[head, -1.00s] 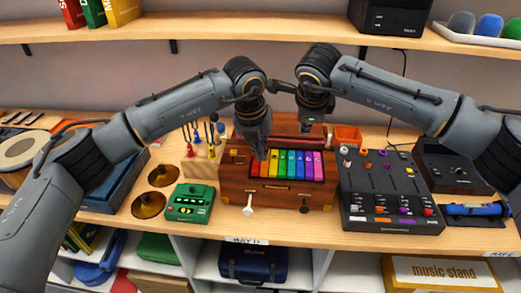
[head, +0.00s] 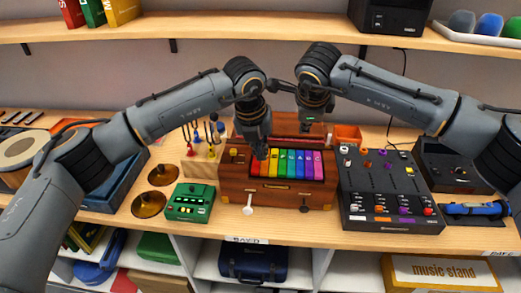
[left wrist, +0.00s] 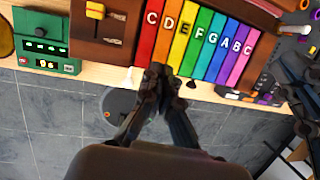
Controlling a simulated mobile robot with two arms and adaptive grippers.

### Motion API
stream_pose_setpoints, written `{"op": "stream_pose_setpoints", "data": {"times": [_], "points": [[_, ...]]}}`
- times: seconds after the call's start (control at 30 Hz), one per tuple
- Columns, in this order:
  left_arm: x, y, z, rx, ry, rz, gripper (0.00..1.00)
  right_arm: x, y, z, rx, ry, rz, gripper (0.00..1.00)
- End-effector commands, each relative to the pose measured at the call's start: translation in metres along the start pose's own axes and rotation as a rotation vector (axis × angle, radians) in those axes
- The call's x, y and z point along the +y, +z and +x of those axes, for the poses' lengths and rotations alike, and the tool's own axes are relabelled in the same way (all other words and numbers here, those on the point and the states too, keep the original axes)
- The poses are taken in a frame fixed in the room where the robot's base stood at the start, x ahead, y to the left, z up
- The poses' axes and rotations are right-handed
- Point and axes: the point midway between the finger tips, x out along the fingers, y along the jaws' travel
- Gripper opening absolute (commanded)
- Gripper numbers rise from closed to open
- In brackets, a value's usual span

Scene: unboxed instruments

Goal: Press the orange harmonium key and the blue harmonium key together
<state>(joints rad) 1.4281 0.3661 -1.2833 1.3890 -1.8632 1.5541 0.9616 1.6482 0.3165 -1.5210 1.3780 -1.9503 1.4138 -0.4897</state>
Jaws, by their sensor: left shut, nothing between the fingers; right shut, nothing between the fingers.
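The harmonium (head: 228,185) is a brown wooden box on the bench with a row of rainbow keys. The orange key (left wrist: 161,48), marked D, sits between the red and yellow keys, and it also shows in the head view (head: 265,171). The blue key (left wrist: 217,60), marked A, is further right, also in the head view (head: 299,166). My left gripper (head: 261,154) is shut and empty, pointing down over the left end of the keys; its tips (left wrist: 160,72) show near the front key ends. Contact cannot be told. My right gripper (head: 306,132) is shut and empty behind the keys.
A green device (head: 190,203) and brass discs (head: 149,204) lie left of the harmonium. A black mixer (head: 390,215) stands close on its right. An orange box (head: 347,135) is behind. A shelf (head: 220,25) runs above the arms.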

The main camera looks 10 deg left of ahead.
Motion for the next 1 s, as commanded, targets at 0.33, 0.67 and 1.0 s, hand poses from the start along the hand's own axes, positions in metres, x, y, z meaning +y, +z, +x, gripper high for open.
{"op": "stream_pose_setpoints", "data": {"times": [0.33,0.67,1.0], "points": [[0.0,0.0,0.011,0.0,0.0,0.0,0.0,0.0,0.0,0.0,0.0,0.0,0.0,0.0],[0.0,0.0,0.021,0.001,0.001,0.0,0.0,0.0,0.0,0.0,0.0,0.0,0.0,0.0],[0.0,0.0,0.031,0.001,0.0,0.001,0.0,0.0,0.0,0.0,0.0,0.0,0.0,0.0]]}}
